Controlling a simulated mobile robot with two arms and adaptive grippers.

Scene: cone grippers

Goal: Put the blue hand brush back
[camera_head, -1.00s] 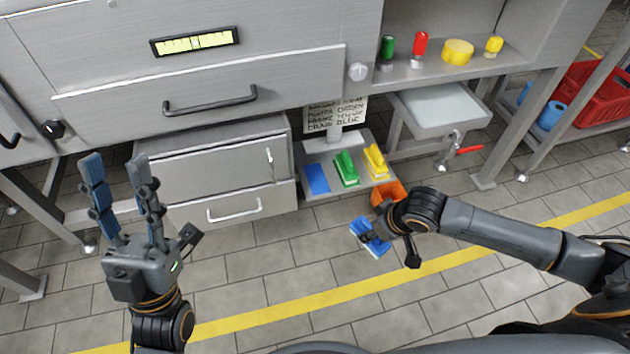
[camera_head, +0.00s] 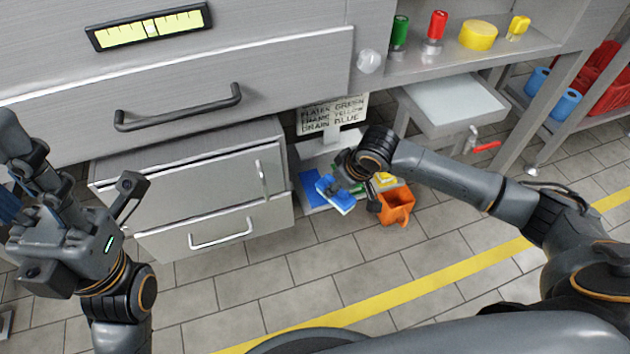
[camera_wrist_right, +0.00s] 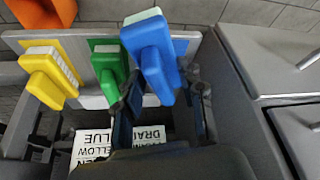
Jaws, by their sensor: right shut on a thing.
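The blue hand brush (camera_head: 338,198) is held by my right gripper (camera_head: 348,182), just above and in front of the low grey rack. In the right wrist view the blue brush (camera_wrist_right: 150,52) sits between the two fingers (camera_wrist_right: 163,88). Behind it is a blue patch (camera_wrist_right: 181,46) on the rack, which also shows in the head view (camera_head: 307,184). A green brush (camera_wrist_right: 108,66) and a yellow brush (camera_wrist_right: 47,76) rest beside it on the rack; my gripper hides most of the green one in the head view. My left gripper (camera_head: 14,175) is empty, its fingers apart, partly cut off by the left edge.
A sign (camera_head: 332,115) with colour words stands behind the rack. A steel drawer cabinet (camera_head: 190,190) is close on the left. An orange container (camera_head: 397,206) is right of the rack. A sink with a red-handled tap (camera_head: 485,146) is further right. The tiled floor in front is clear.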

